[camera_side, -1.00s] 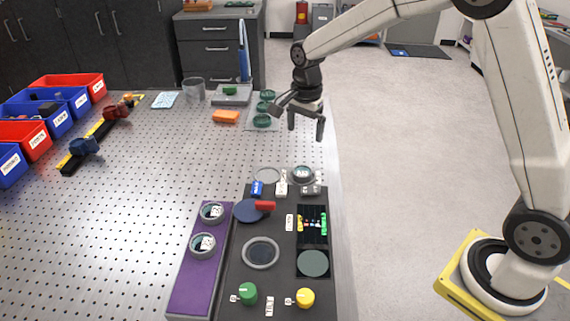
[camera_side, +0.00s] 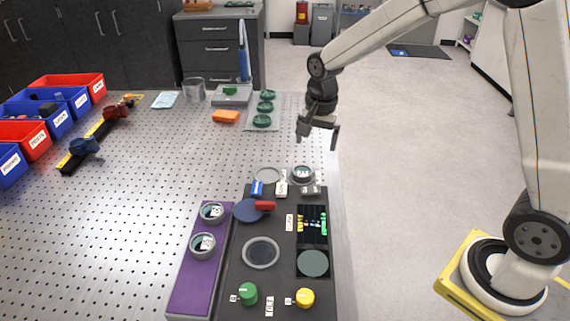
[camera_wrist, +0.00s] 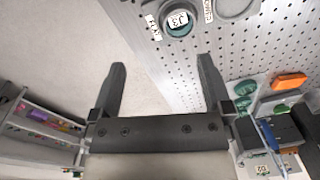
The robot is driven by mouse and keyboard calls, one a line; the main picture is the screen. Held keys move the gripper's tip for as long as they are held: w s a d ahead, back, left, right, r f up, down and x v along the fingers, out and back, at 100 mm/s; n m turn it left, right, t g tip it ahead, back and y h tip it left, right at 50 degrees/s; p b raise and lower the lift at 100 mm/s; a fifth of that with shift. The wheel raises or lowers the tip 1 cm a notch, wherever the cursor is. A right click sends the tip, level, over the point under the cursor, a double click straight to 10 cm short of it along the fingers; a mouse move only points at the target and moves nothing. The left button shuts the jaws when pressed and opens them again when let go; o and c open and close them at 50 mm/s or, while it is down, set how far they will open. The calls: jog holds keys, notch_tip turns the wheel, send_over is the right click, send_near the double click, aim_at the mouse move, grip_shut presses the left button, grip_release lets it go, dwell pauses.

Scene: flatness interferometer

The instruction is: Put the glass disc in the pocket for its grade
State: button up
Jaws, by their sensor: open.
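My gripper (camera_side: 318,137) is open and empty in the air over the bench's right edge, behind the black instrument panel (camera_side: 233,290). Its two fingers also show apart in the wrist view (camera_wrist: 162,64). A round glass disc in a ring with a white label (camera_side: 302,174) sits at the panel's far end; a labelled round piece also shows at the top of the wrist view (camera_wrist: 178,20). An empty-looking ring (camera_side: 267,174) lies beside the far disc. Grade markings are too small to read.
The panel bears a blue disc with a red handle (camera_side: 265,206), a ring (camera_side: 260,252), a small screen (camera_side: 312,224), a green knob (camera_side: 247,293) and a yellow knob (camera_side: 305,298). A tray with green round pieces (camera_side: 263,121) stands behind. The bench middle is clear.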

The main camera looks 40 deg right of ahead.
jog(key=s+a+f+n+t, duration=0.1)
jog(key=s+f+n+t, duration=0.1)
jog(key=s+n, duration=0.9)
jog(key=s+f, duration=0.1)
jog(key=s, duration=0.3)
jog(key=shift+s+f+n, duration=0.2)
jog(key=shift+s+n, duration=0.05)
jog(key=shift+n, duration=0.15)
dwell(0.5)
